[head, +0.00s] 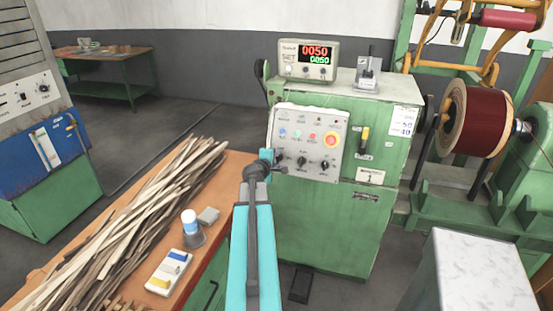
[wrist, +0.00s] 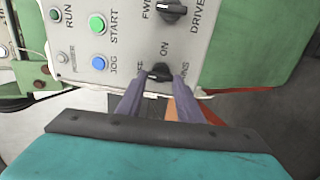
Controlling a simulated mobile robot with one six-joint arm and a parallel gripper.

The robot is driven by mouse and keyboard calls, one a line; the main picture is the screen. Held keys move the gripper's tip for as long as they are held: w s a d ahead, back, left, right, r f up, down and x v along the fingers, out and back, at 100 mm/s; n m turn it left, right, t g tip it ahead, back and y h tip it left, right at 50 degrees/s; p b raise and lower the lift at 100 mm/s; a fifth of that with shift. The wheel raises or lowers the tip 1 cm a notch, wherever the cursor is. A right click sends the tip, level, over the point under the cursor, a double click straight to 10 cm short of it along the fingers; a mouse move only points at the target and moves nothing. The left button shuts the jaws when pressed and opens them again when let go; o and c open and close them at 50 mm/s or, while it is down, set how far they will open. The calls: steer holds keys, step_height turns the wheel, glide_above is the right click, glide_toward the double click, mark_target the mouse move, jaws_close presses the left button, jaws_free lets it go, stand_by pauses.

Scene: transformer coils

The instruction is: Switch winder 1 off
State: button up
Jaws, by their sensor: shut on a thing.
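Winder 1 (head: 335,225) is a green cabinet with a plate marked 1. Its grey control panel (head: 308,140) carries coloured buttons, a red emergency stop (head: 331,139) and a row of black knobs. In the wrist view my gripper (wrist: 162,76) is shut on the black mains switch knob (wrist: 158,71), between partly hidden OFF and ON labels. The fingers cover part of the knob, and I cannot tell which way it points. In the head view my arm reaches up to the panel's lower left. The display (head: 309,60) on top is lit, reading 0050 in red and green.
The drive knob (wrist: 173,12) and the blue jog button (wrist: 99,62) are close to my fingers. A wooden-topped bench (head: 222,175) with strips stands at the left. A dark red coil (head: 478,122) is at the right, and a pale-topped block (head: 480,270) at the front right.

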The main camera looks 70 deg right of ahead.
steer(key=shift+w+a+f, duration=0.1)
steer(key=shift+f, duration=0.05)
steer(key=o, duration=1.1)
steer(key=shift+a+r, duration=0.1)
steer(key=shift+r, duration=0.1)
